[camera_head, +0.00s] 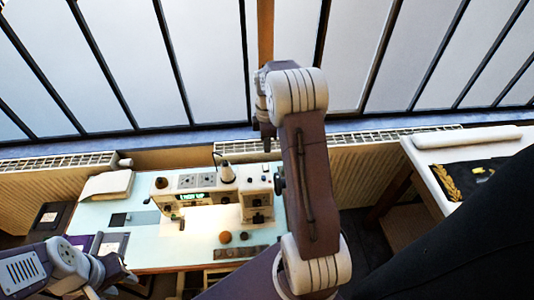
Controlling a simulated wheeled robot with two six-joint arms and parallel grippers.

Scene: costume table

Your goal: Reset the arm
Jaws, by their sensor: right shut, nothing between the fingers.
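My right arm (308,185) rises through the middle of the view in front of the sewing table. Its gripper (266,138) hangs at the upper end, pointing down, shut and empty. It shows small and partly hidden behind the pale wrist joint. My left arm (38,270) comes in at the lower left corner. Its gripper (118,273) is at the near left edge of the table, seen at a slant, and its fingers are too unclear to tell open from shut.
A pale blue table (160,252) holds a white sewing machine (200,182), a white folded cloth (107,185) and small round brown items (225,237). A second table (430,178) at the right holds a white roll (467,137) and a black garment with gold trim (480,175). Radiators and windows stand behind.

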